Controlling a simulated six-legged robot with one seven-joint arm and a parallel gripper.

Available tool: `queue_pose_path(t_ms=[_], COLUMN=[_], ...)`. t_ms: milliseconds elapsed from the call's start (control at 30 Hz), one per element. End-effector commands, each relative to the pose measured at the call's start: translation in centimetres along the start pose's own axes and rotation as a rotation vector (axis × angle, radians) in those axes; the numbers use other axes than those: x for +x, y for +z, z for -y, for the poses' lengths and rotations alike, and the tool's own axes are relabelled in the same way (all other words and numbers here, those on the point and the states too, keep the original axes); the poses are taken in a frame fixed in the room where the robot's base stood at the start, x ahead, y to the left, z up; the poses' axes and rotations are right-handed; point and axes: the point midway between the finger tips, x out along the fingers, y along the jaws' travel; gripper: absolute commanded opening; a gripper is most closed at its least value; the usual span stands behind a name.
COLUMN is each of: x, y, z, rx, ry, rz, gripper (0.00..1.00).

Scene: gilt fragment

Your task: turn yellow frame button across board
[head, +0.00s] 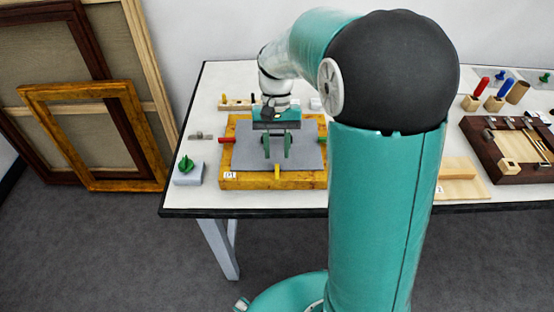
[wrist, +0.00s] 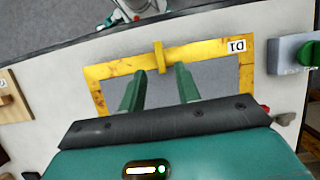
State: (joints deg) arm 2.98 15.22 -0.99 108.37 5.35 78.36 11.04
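The yellow frame (head: 245,181) lies flat on the table with a grey board (head: 245,157) inside it. The yellow button (head: 277,175) is on the frame's front bar. In the wrist view the yellow button (wrist: 158,57) stands square to that bar, and its inner end reaches the board's edge. My gripper (head: 277,154) is above the board, behind the button, pointing down. Its two green fingers are apart with nothing between them; in the wrist view the gripper (wrist: 160,72) has the button roughly midway between and beyond its fingertips. I cannot tell its exact height.
A red button (head: 226,140) is on the frame's left bar and a green one (head: 320,139) on the right. A pale block with a green knob (head: 187,169) stands left of the frame. A dark tool tray (head: 480,150) is far right. The table's front edge is close.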

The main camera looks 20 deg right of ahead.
Motion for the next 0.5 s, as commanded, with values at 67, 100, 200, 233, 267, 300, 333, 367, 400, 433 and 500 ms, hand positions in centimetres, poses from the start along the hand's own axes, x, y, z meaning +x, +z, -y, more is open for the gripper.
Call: queue_pose_path(t_ms=[67, 100, 200, 233, 267, 300, 333, 367, 400, 433, 500], x=[-2.0, -2.9, -5.0, -5.6, -6.2, -6.9, -7.3, -7.7, -8.2, -8.4, -8.9], y=[-0.1, -0.1, -0.1, -0.1, -0.1, -0.1, -0.1, -0.1, -0.1, -0.1, 0.0], z=[0.0, 0.0, 0.0, 0.0, 0.0, 0.0, 0.0, 0.0, 0.0, 0.0, 0.0], rx=[0.0, 0.0, 0.0, 0.0, 0.0, 0.0, 0.0, 0.0, 0.0, 0.0, 0.0], ry=[-0.001, -0.001, -0.001, -0.001, -0.001, -0.001, -0.001, -0.001, -0.001, 0.0, 0.0], rz=[-0.005, -0.004, -0.004, -0.004, -0.004, -0.004, -0.003, -0.002, -0.003, -0.002, -0.001], gripper=[0.33, 0.33, 0.33, 0.33, 0.33, 0.33, 0.33, 0.33, 0.33, 0.33, 0.33])
